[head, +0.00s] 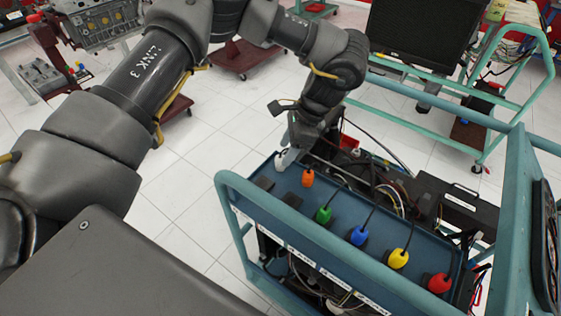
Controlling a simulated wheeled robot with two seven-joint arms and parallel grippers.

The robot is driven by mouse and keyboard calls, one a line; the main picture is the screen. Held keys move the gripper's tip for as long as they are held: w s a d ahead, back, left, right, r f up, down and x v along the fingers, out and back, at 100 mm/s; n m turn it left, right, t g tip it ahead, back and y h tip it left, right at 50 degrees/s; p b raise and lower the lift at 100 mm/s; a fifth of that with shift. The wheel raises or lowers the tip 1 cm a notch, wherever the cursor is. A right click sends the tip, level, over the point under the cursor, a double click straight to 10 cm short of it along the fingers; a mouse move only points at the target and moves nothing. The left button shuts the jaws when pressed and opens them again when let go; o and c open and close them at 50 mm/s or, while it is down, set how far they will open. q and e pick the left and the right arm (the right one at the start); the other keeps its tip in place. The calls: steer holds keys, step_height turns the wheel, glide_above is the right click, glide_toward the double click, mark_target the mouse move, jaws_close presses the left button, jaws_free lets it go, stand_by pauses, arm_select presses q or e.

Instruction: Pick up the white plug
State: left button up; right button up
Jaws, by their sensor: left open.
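The white plug (280,163) is at the far left end of the row of coloured plugs on the blue panel (335,202) of the trainer. Only a small part of it shows, beside my gripper's fingers. My left gripper (288,156) is open and points down at the plug from above and behind. Its fingers hide part of the plug, and I cannot tell whether they touch it. My right gripper is not in view.
Orange (307,178), green (323,214), blue (358,235), yellow (398,258) and red (439,283) plugs stand along the panel. A teal rail (290,232) borders it in front. Loose cables lie behind. A monitor (424,32) stands on a cart at the back right.

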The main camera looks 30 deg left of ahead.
mark_target(282, 157)
arm_select(q)
steer(key=p+x, duration=0.1)
steer(key=x, duration=0.3)
steer(key=shift+s+a+f, duration=0.15)
steer(key=shift+s+f, duration=0.1)
steer(key=shift+f, duration=0.1)
steer(key=c, duration=1.1)
